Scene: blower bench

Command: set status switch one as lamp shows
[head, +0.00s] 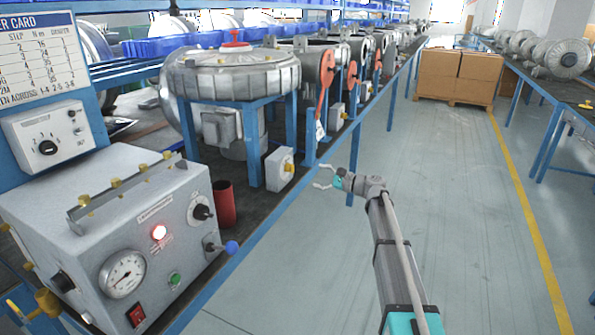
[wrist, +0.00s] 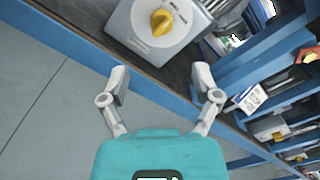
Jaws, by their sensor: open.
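A small light-grey switch box (head: 275,172) with a yellow knob (head: 288,167) sits on the bench edge below the first blower. The wrist view shows this box (wrist: 140,38) and its yellow knob (wrist: 163,22) close up at the top; the markings around the knob are too small to read. A lamp (head: 159,232) glows red with a pale centre on the grey test unit (head: 150,205) at the left. My gripper (head: 321,177) is open and empty, over the aisle right of the box. In the wrist view its fingertips (wrist: 160,76) are apart, short of the knob.
A blue-framed bench edge (wrist: 145,85) runs between my gripper and the box. Blue posts (head: 311,138) and a red-handled tool with a tag (head: 324,100) stand close by. A red cup (head: 224,204) stands left of the box. The aisle floor (head: 450,180) is clear.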

